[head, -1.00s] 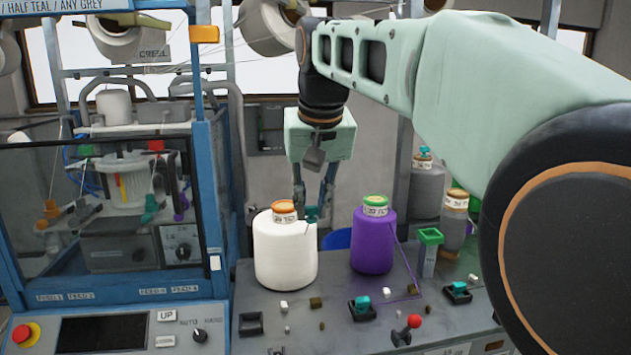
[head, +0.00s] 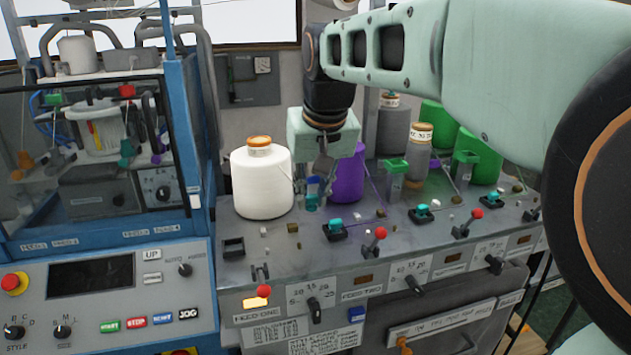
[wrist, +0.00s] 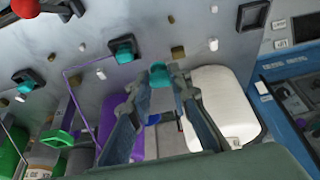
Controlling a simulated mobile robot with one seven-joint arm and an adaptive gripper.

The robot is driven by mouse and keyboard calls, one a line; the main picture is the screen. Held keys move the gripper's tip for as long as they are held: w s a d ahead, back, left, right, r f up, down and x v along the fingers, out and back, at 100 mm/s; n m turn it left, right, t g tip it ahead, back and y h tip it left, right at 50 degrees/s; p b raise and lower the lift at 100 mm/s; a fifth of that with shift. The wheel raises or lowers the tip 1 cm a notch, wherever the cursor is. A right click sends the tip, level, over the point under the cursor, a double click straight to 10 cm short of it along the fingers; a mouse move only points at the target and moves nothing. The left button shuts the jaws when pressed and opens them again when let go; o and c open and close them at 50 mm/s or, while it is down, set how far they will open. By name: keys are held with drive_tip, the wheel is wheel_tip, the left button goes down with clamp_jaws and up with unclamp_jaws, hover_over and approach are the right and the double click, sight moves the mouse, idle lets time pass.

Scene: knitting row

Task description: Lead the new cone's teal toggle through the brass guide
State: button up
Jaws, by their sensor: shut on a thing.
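The new cone seems to be the white one (head: 262,185), upright at the left of the deck; it also shows in the wrist view (wrist: 222,108). My gripper (head: 314,190) is just right of it, pointing down, shut on a teal toggle (head: 311,205). In the wrist view the toggle (wrist: 158,70) sits between the fingertips. A faint strand runs from the white cone towards it. A small brass-coloured block, likely the brass guide (head: 292,227), stands on the deck ahead of the toggle, apart from it; it also shows in the wrist view (wrist: 178,52).
A purple cone (head: 347,178) stands close behind my gripper on the right. A black holder with a teal toggle (head: 335,228) is to the right; an empty black holder (head: 233,247) is front left. A white block (head: 265,230) and a red-knobbed lever (head: 376,240) stand up nearby.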

drive_tip(key=shift+f+b, duration=2.45)
drive_tip(key=shift+f, duration=0.65)
drive_tip(key=shift+a+r, duration=0.1)
drive_tip(key=shift+a, duration=0.1)
drive_tip(key=shift+s+a+p, duration=0.1)
drive_tip(key=shift+s+a, duration=0.15)
drive_tip(key=shift+a, duration=0.6)
drive_tip(key=shift+s+a+p, duration=0.15)
drive_tip(key=shift+s+a, duration=0.15)
drive_tip(key=shift+a, duration=0.55)
drive_tip(key=shift+s+a+p, duration=0.1)
drive_tip(key=shift+s+a, duration=0.15)
drive_tip(key=shift+a, duration=0.6)
